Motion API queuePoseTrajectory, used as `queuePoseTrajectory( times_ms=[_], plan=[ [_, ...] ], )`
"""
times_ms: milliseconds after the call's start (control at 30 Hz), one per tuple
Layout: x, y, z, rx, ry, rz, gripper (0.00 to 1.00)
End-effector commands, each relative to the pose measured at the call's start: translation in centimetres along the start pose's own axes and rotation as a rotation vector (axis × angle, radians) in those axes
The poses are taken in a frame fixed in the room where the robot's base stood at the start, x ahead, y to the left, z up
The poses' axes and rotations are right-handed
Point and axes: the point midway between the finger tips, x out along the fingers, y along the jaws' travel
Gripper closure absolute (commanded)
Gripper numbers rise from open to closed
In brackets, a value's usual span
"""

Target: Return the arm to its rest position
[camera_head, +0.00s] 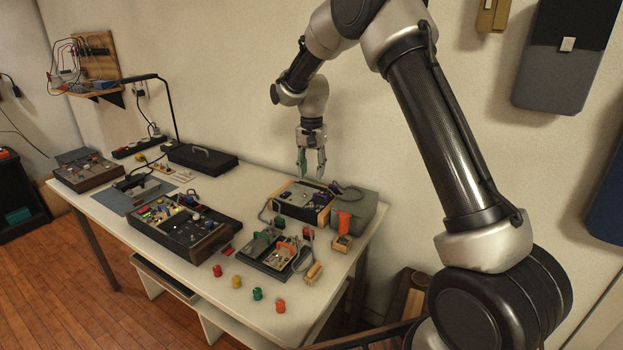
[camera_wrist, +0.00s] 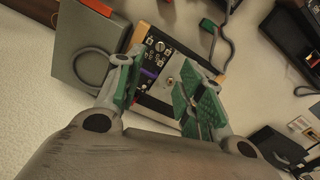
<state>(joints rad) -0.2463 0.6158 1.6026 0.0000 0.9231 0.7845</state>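My gripper (camera_head: 311,170) hangs fingers-down above the back right part of the white table (camera_head: 336,284). It is over a synth case with wooden ends (camera_head: 304,203) and clear of it. In the wrist view my gripper (camera_wrist: 168,92) shows two fingers with green pads standing apart, with nothing between them. The same synth case (camera_wrist: 172,62) lies beyond the fingers, partly hidden by them. My arm reaches from the right side of the head view, with its bent links high in front of the wall.
A grey box (camera_head: 362,215) stands right of that case. A larger synth case (camera_head: 181,229) sits mid-table, and a smaller panel (camera_head: 274,252) with cables is near the front. Several coloured knobs line the front edge. A black lamp stands at the back left.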

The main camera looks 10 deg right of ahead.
Motion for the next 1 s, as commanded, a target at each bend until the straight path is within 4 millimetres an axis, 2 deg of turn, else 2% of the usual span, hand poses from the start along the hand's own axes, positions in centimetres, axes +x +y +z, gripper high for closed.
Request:
queuePoseTrajectory(
  times_ms=[267,433,500,567,600,867,1000],
  plan=[
    [0.0,0.0,0.0,-0.004,0.0,0.0,0.62],
    [0.2,0.3,0.3,-0.124,-0.009,0.008,0.62],
    [1.8,1.9,1.9,-0.211,-0.051,0.041,0.62],
    [2.0,3.7,3.7,-0.289,-0.084,0.062,0.62],
    [1.2,5.0,4.9,-0.34,-0.095,0.066,0.62],
    [-5.3,13.1,10.6,-0.524,-0.093,0.048,0.62],
    [-9.3,18.4,14.5,-0.594,-0.051,0.021,0.62]
  ],
)
